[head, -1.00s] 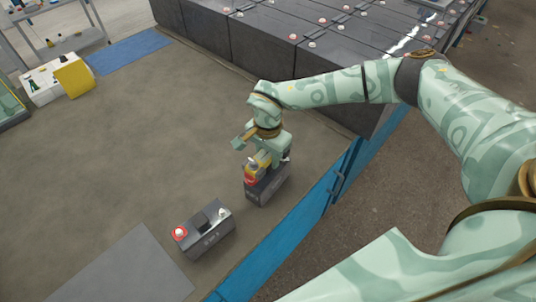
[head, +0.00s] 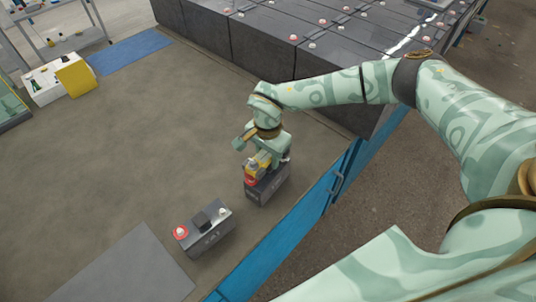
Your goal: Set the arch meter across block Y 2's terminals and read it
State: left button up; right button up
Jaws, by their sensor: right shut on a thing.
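My right gripper (head: 262,156) points down over a dark battery block (head: 268,188) near the blue edge. A red terminal ring shows at the block's left end, just under the yellow thing. I cannot tell whether the meter touches both terminals, and its reading is hidden. A second block (head: 207,238) stands nearer, with a red-ringed terminal at its left, a dark raised part in the middle and a pale terminal at its right. The labels are too small to read. My left gripper is not in view.
A row of large dark blocks (head: 270,45) with terminals stands at the back. A blue rail (head: 318,200) runs along the right of the floor. A white box with a yellow panel (head: 75,77) and a blue mat (head: 130,50) lie far left. The left middle floor is clear.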

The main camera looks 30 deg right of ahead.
jog(key=shift+f+b, duration=0.6)
jog(key=shift+f, duration=0.55)
jog(key=o, duration=1.3)
jog(key=shift+c, duration=0.2)
notch_tip(320, 180, up, 16)
jog(key=p, duration=0.3)
jog(key=shift+r, duration=0.15)
